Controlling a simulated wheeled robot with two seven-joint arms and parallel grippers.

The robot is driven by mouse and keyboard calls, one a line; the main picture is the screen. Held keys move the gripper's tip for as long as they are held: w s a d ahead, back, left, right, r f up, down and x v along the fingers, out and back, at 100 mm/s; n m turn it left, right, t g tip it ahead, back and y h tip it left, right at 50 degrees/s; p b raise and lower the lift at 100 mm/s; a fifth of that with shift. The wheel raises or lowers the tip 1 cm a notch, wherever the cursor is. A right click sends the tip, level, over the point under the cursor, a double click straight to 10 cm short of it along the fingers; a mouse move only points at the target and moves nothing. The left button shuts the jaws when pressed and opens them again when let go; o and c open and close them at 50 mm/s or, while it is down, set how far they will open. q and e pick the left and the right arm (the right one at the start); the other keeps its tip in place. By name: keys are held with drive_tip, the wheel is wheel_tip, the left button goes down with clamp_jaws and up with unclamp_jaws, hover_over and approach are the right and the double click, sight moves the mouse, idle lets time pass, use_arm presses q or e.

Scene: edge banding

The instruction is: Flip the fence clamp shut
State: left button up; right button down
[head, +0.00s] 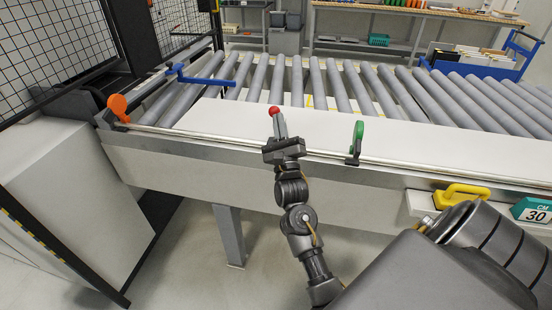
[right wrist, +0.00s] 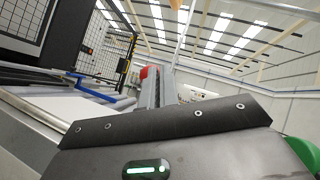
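A red round knob (head: 274,110) shows at the fingertips of my right gripper (head: 278,122), above the front rail of the conveyor. In the right wrist view the red knob (right wrist: 148,72) lies just beyond and left of the fingers (right wrist: 160,92), which stand close together. I cannot see a handle held between them. Most of what carries the knob is hidden behind the gripper. A green upright lever (head: 357,138) stands on the rail to the right. An orange paddle-shaped part (head: 118,106) stands at the rail's left end. My left gripper is not in view.
A white panel (head: 330,126) lies along the front of the grey roller conveyor (head: 350,85). A blue bar (head: 205,80) crosses the rollers at left. A yellow handle (head: 462,193) and a "CM 30" sign (head: 536,211) are at front right. A mesh guard (head: 60,50) stands at left.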

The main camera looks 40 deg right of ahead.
drive_tip(key=b+v, duration=0.3)
drive_tip(key=v, duration=0.7)
drive_tip(key=shift+s+a+f, duration=0.2)
drive_tip(key=shift+s+f, duration=0.05)
drive_tip(key=shift+f, duration=0.05)
drive_tip(key=shift+f, duration=0.1)
